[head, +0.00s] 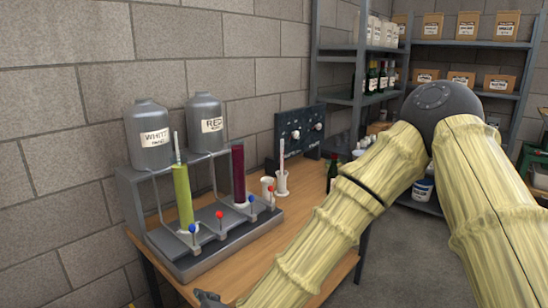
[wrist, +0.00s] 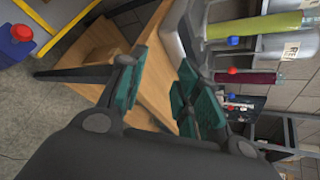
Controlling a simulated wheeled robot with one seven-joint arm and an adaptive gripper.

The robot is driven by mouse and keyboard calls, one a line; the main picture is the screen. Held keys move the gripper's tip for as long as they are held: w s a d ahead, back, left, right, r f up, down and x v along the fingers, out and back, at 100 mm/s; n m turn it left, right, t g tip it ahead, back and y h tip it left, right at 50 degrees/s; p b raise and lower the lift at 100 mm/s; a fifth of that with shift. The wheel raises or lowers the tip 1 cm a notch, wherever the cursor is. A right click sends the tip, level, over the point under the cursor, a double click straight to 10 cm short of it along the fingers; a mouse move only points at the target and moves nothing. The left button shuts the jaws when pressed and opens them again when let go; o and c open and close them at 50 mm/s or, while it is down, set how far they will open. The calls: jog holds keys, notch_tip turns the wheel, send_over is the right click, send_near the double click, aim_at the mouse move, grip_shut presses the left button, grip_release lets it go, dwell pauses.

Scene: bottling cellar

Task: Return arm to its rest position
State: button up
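My gripper (wrist: 160,85) shows in the wrist view with its two teal-padded fingers apart and nothing between them. It is beside the wooden bench (wrist: 155,50), whose top and legs appear tilted behind the fingers. In the head view my straw-coloured arm reaches from the right down to the bottom edge.
On the bench (head: 312,212) stands a grey dispenser (head: 200,262) with WHITE (head: 152,152) and RED (head: 207,138) tanks, a yellow-green cylinder (head: 183,200) and a dark red one (head: 238,172). White cups (head: 267,190) and a dark bottle (head: 332,172) stand nearby. Shelves fill the back.

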jog(key=s+d+f+n+g+h+p, duration=0.1)
jog(key=s+d+f+n+g, duration=0.3)
jog(key=d+f, duration=0.6)
jog(key=s+d+f+n+g+h+p, duration=0.15)
jog(key=s+d+f+n, duration=0.45)
jog(key=f, duration=0.7)
jog(key=s+d+f+n+g+h, duration=0.1)
jog(key=s+d+f+n, duration=0.1)
jog(key=s+d, duration=0.3)
jog(key=s+d+f+n+g+h, duration=0.1)
jog(key=s+d+f, duration=0.4)
jog(key=d, duration=0.5)
jog(key=s+d+f+n+g+h+p, duration=0.1)
jog(key=s+d+f+n+g, duration=0.2)
jog(key=s+d+n, duration=0.2)
jog(key=s+d, duration=0.1)
jog(key=d, duration=0.2)
jog(key=shift+s+f, duration=0.25)
jog(key=shift+s, duration=0.05)
jog(key=shift+g, duration=0.25)
dwell(2.9)
